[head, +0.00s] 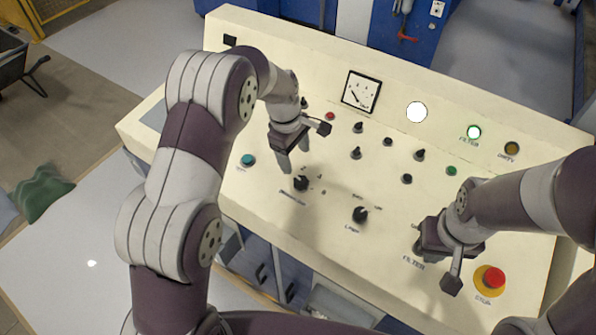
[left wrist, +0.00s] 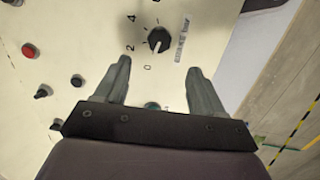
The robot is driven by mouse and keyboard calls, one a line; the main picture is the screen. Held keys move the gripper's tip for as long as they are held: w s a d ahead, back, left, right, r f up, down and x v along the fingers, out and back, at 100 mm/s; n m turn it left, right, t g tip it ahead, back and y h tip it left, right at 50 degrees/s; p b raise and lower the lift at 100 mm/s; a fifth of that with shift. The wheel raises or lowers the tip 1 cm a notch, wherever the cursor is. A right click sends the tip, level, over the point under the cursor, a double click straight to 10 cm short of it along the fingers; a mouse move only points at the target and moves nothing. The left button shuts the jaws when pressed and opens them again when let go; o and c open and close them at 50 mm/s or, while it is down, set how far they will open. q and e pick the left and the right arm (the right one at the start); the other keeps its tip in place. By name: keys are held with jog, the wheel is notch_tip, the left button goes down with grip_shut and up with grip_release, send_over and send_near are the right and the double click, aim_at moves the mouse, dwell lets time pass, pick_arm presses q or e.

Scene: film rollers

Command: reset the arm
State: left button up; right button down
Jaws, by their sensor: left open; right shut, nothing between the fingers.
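My left gripper (head: 292,160) is open above the cream control panel (head: 270,215), just behind a black rotary knob (head: 301,183). In the left wrist view its two fingers (left wrist: 160,78) are spread with nothing between them. The same knob (left wrist: 159,39) is beyond the fingertips, apart from them, beside a numbered scale. My right gripper (head: 440,245) is over the panel's right part, near a "FILTER" label. Its fingertips are mostly hidden by its own body; it is shut and holds nothing visible. Whatever lies directly under it is hidden.
A red mushroom button (head: 494,277) on a yellow base is close to the right gripper. Another black knob (head: 360,214) sits between the arms. A teal button (head: 248,160) is at left.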

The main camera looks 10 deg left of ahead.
pick_arm(q)
notch_tip(320, 180, up, 2)
jog(key=shift+a+r, duration=0.15)
dwell(0.4)
